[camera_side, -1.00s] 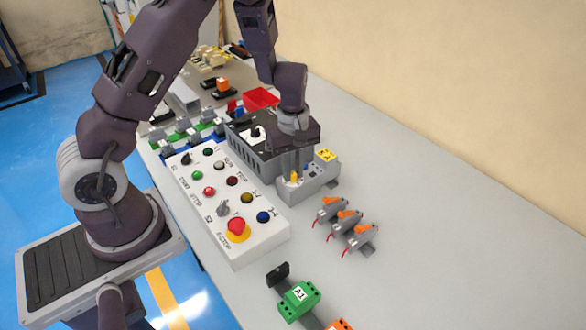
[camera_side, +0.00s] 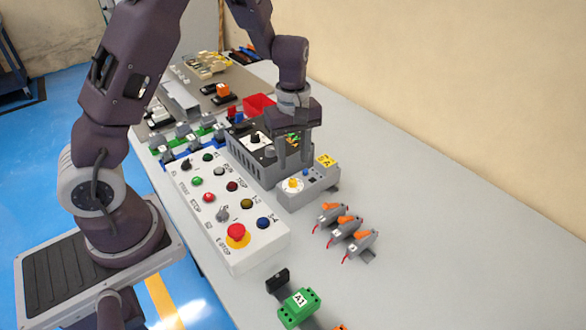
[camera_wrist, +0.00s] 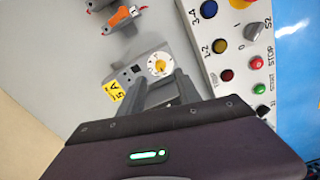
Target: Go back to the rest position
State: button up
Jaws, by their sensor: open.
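My gripper (camera_side: 293,156) is open and empty. It hangs in the air over the grey device between the dark vented housing and the dial in the side view. The grey device (camera_side: 322,188) has a white dial with a yellow knob (camera_side: 292,184) and a yellow label (camera_side: 325,160). In the wrist view my gripper (camera_wrist: 165,88) points toward the same device, with the dial (camera_wrist: 159,65) just beyond its fingertips. The fingers look apart from the knob. No rest position is marked in either view.
A white control panel (camera_side: 205,215) with buttons and a red stop knob (camera_side: 237,233) stands left of the device. Several grey connectors with orange levers (camera_side: 348,228) lie in front. A green block (camera_side: 300,305) is nearer. A red bin (camera_side: 259,103) stands behind. The table's right side is clear.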

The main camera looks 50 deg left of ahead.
jog(key=shift+r, duration=0.5)
jog(key=s+d+r+m+t+h, duration=0.1)
jog(key=s+d+r+m+t, duration=0.15)
jog(key=s+r+m, duration=0.5)
jog(key=s+d+r+m+t, duration=0.15)
jog(key=s+d+r, duration=0.3)
jog(key=r, duration=0.55)
jog(key=s+r+m+t+y, duration=0.1)
jog(key=s+m, duration=0.5)
jog(key=s, duration=0.4)
jog(key=shift+a+r+t, duration=0.2)
jog(key=shift+t, duration=0.1)
